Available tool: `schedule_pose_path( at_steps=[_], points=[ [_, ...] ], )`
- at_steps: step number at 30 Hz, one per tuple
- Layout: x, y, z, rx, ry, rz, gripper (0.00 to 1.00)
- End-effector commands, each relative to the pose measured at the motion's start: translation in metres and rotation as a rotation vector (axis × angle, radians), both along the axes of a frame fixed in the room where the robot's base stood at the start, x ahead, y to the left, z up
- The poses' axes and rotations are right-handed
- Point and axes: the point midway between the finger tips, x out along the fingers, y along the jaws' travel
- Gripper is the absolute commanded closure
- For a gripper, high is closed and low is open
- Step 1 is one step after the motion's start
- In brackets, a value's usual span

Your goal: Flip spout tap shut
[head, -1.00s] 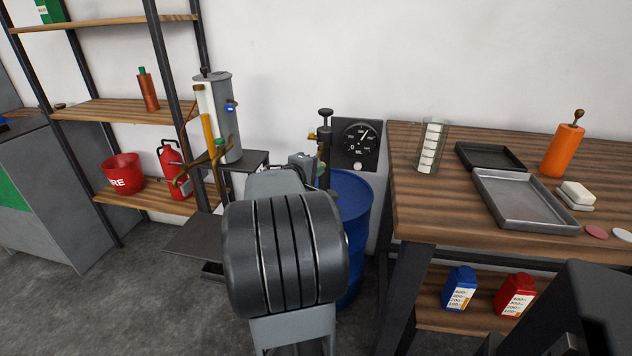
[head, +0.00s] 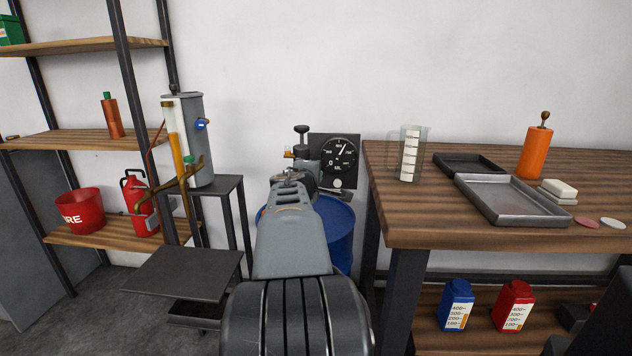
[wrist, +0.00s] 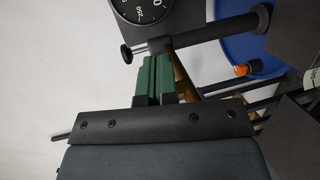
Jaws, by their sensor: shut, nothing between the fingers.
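The blue drum (head: 338,225) stands behind my arm, with a dark hand pump (head: 302,143) on top. In the wrist view the pump's dark rod (wrist: 205,36) crosses above my gripper (wrist: 157,62). My gripper is shut, its green pads together with nothing between them. Its tips look close to the rod; I cannot tell whether they touch. A brass-coloured pipe (wrist: 184,72) runs behind the fingers, partly hidden. I cannot make out the spout tap for sure. In the head view my arm hides most of the gripper and the pump's lower part.
A black dial (head: 340,152) stands beside the pump. To the right, a wooden bench (head: 420,225) carries a clear jug (head: 410,150) and metal trays. To the left are a grey cylinder (head: 195,135) with brass fittings, a low dark stand (head: 185,275) and shelves.

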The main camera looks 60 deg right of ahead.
Motion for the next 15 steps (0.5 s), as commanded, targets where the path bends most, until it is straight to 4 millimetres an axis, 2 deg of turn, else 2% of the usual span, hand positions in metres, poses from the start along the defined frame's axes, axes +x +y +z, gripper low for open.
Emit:
schedule_pose_path(
  at_steps=[8, 15],
  points=[
    [-0.017, 0.02, 0.007, -0.002, -0.002, -0.002, 1.0],
    [-0.051, 0.053, 0.019, -0.003, -0.002, 0.001, 1.0]
  ],
)
